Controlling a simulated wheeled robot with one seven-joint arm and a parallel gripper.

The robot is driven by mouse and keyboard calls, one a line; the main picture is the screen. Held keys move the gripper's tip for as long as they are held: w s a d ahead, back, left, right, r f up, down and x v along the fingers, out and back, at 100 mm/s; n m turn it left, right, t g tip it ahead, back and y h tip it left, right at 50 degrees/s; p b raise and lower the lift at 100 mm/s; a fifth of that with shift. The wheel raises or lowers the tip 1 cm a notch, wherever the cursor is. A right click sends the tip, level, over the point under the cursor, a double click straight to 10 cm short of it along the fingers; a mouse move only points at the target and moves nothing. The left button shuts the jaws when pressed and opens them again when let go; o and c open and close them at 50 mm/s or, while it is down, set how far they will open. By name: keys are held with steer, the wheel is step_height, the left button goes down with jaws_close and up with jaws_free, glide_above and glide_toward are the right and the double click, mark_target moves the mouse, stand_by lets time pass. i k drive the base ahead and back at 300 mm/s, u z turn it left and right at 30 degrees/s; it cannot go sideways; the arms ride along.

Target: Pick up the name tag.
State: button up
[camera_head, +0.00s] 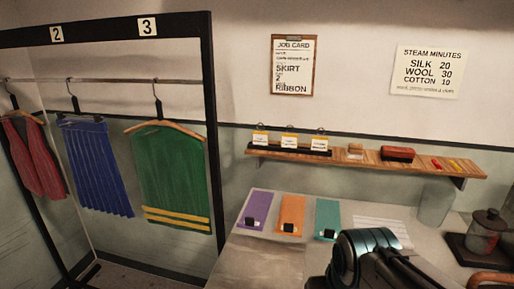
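Part of my dark arm rises at the bottom right, in front of the table. My gripper's fingertips do not show.
Purple (255,208), orange (290,214) and teal (327,219) strips with black pieces lie on the table (262,262). The shelf (345,160) also holds a red-brown block (397,154). Garments hang left on a black-framed rack (211,120).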

mark_target(260, 137)
steer(key=k, duration=0.15)
steer(key=u, duration=1.15)
steer(key=i, duration=0.6)
steer(key=z, duration=0.15)
